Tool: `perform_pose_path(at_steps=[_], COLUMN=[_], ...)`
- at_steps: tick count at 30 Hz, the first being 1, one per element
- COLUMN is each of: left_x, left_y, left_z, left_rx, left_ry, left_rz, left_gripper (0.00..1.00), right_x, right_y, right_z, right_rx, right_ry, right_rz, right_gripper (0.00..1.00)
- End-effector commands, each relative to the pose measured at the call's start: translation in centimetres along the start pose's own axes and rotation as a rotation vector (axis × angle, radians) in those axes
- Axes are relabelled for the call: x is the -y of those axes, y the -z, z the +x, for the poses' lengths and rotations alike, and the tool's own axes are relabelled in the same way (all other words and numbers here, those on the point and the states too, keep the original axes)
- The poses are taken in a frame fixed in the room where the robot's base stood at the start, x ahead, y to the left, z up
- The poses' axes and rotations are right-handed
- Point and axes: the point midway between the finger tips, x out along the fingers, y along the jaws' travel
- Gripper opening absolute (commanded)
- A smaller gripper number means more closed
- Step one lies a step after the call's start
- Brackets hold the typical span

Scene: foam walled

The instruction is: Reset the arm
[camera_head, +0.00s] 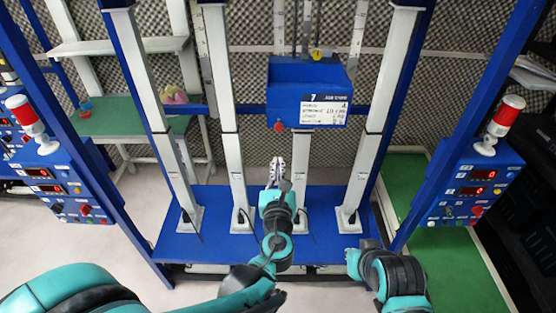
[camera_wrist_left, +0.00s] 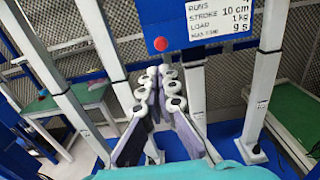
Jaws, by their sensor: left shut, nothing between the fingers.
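My left arm reaches up the middle of the head view over the blue base plate (camera_head: 320,200). Its gripper (camera_head: 277,165) is in front of the machine, below the blue box (camera_head: 300,75) with the white label and red button. In the left wrist view the left gripper's fingers (camera_wrist_left: 160,75) are together with nothing between them. The blue box (camera_wrist_left: 200,15) is above and behind them, apart from them in the picture. Part of my right arm, teal and dark grey, shows at the lower right of the head view. Its gripper does not show.
Several upright pale posts (camera_head: 230,110) stand on the base plate around the left gripper. Control panels with red-and-white lamps flank the frame, one at left (camera_head: 50,180) and one at right (camera_head: 475,185). A green-topped table (camera_head: 120,118) stands at left. Grey foam covers the back wall.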

Motion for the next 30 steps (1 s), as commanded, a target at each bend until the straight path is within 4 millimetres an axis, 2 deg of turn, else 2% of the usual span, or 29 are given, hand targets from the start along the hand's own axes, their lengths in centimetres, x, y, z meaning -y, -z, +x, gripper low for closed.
perform_pose_path(at_steps=[13, 15, 17, 20, 21, 24, 27, 30], left_x=[-0.2, -1.1, -3.0, -7.9, -10.2, -15.2, -18.4, -19.6], left_y=[0.0, 0.1, 0.3, 1.2, 1.9, 4.1, 6.5, 8.7], left_z=[0.0, 0.0, -0.1, -1.0, -1.8, -4.8, -8.8, -13.0], left_rx=[-0.003, -0.019, -0.048, -0.118, -0.145, -0.190, -0.192, -0.155], left_ry=[-0.003, -0.024, -0.066, -0.195, -0.266, -0.476, -0.707, -0.942], left_rz=[-0.010, -0.068, -0.181, -0.511, -0.683, -1.153, -1.619, -2.046], left_gripper=[0.00, 0.00, 0.00, 0.00, 0.00, 0.00, 0.00, 0.00], right_x=[0.0, 0.0, 0.0, 0.0, 0.0, 0.0, 0.0, 0.0], right_y=[0.0, -0.1, -0.1, -0.3, -0.4, -0.6, -0.8, -0.9], right_z=[0.0, 0.1, 0.2, 0.4, 0.5, 0.8, 1.1, 1.3], right_rx=[0.000, 0.000, 0.000, 0.000, 0.000, 0.000, 0.000, 0.000], right_ry=[0.000, 0.000, 0.000, 0.000, 0.000, 0.000, 0.000, 0.000], right_rz=[0.000, 0.000, 0.000, 0.000, 0.000, 0.000, 0.000, 0.000], right_gripper=[0.00, 0.00, 0.00, 0.00, 0.00, 0.00, 0.00, 0.00])
